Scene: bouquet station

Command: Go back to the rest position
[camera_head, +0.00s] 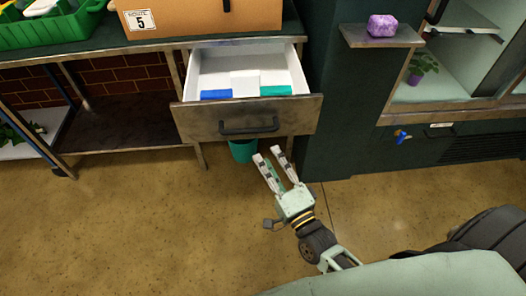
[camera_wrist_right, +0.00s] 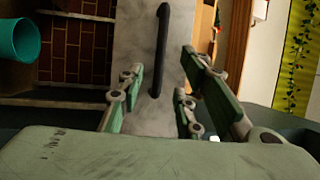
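My right gripper (camera_head: 267,159) is in front of the open drawer (camera_head: 292,112), a little below its dark handle (camera_head: 249,125). Its two fingers are apart with nothing between them. In the right wrist view the fingers of the gripper (camera_wrist_right: 157,75) stand open, with the drawer front (camera_wrist_right: 128,45) and its handle (camera_wrist_right: 161,50) beyond and between them. The fingers look clear of the handle. My left gripper is in neither view.
The drawer holds a blue item (camera_head: 216,94), a white one (camera_head: 245,84) and a teal one (camera_head: 275,91). A teal bucket (camera_head: 243,151) is below it. A dark green cabinet (camera_head: 350,150) stands to the right. The floor (camera_head: 150,225) at left is clear.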

